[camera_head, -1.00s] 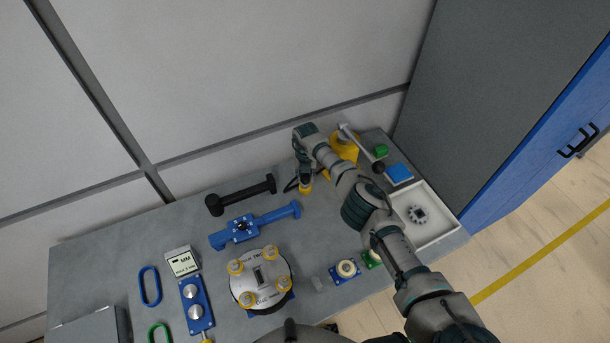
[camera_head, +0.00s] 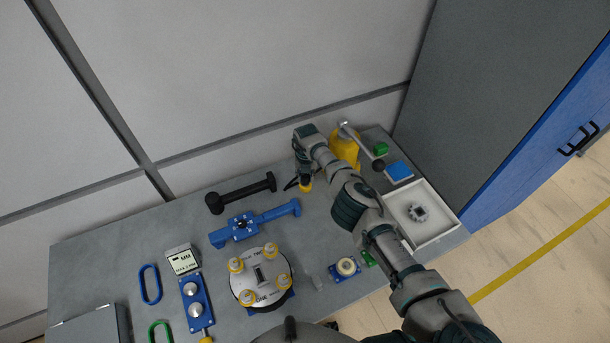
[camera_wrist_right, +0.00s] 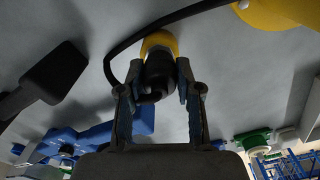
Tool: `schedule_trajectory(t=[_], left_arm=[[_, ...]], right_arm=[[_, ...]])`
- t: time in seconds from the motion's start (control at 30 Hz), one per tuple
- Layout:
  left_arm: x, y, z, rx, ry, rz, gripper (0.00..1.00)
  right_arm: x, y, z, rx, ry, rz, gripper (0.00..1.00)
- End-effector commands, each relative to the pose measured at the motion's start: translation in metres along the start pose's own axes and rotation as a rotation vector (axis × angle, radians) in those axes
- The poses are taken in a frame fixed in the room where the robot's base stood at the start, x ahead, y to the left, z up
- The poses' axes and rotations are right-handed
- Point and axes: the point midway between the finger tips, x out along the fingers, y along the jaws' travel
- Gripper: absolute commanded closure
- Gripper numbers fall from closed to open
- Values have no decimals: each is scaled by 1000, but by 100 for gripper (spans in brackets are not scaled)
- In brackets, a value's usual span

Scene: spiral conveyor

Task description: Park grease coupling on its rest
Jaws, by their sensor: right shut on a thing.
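My right gripper (camera_head: 304,178) is shut on the grease coupling, a dark cylinder (camera_wrist_right: 158,72) with a black hose, seen in the right wrist view. A yellow round part (camera_wrist_right: 160,42) sits at the coupling's far end; it also shows below the gripper in the head view (camera_head: 305,188). I cannot tell whether this yellow part is the rest or belongs to the coupling. The hose (camera_wrist_right: 185,12) curves from the coupling toward a yellow body, the grease pump (camera_head: 345,147) with a grey lever. My left gripper is not in view.
Left of the gripper lie a black bar (camera_head: 240,194) and a blue fixture (camera_head: 255,224). A round plate with yellow knobs (camera_head: 261,277) stands nearer. A white tray (camera_head: 449,228) is at the right. A wall runs behind the bench.

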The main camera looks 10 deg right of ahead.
Motion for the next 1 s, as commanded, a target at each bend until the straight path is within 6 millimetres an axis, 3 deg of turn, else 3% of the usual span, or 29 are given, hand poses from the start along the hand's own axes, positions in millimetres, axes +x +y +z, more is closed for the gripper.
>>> schedule_trajectory(t=[1.0], left_arm=[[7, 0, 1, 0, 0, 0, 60]], right_arm=[[8, 0, 0, 0, 0, 0, 91]])
